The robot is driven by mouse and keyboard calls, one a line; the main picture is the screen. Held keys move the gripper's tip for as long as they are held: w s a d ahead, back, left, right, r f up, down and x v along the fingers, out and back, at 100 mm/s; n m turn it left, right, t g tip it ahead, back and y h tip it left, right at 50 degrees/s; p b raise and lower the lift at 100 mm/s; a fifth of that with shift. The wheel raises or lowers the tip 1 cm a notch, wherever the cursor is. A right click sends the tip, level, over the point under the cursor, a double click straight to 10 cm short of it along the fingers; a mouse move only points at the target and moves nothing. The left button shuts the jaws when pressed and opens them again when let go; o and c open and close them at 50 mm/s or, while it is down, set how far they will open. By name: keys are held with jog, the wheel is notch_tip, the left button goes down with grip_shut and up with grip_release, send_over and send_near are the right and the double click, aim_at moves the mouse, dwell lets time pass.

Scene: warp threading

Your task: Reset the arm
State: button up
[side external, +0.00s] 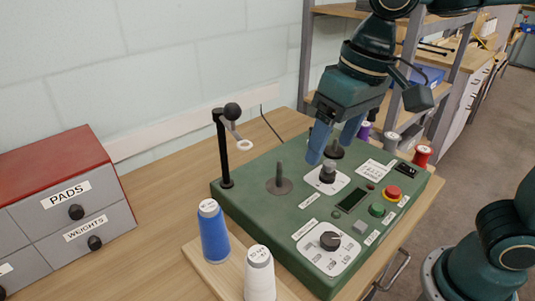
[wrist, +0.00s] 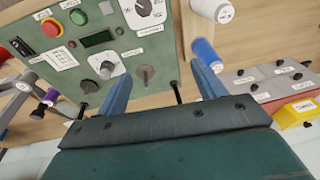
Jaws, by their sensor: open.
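My gripper (side external: 334,140) hangs above the green control box (side external: 270,233), near the grey knob on its white plate (side external: 328,174). Its two blue fingers are apart, and nothing shows between them. In the wrist view the fingers (wrist: 163,84) reach toward the box (wrist: 163,50), with a grey post on a round base (wrist: 145,75) in the gap between them. In the side view that post (side external: 280,180) stands left of my gripper. Another dark post base (side external: 335,151) is partly hidden behind my fingers.
A blue spool (side external: 213,234) and a white spool (side external: 260,276) stand on a wooden strip at the front. A drawer unit (side external: 60,200) is at far left. A red spool (side external: 421,156) stands at right.

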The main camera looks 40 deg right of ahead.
jog(key=s+d+f+t, duration=0.1)
jog(key=s+d, duration=0.3)
jog(key=d, duration=0.2)
jog(key=s+d+f+t+h, duration=0.1)
jog(key=s+d+t, duration=0.1)
jog(key=s+d, duration=0.2)
jog(key=d, duration=0.3)
jog(key=shift+s+d+f, duration=0.3)
jog(key=shift+s+f, duration=0.1)
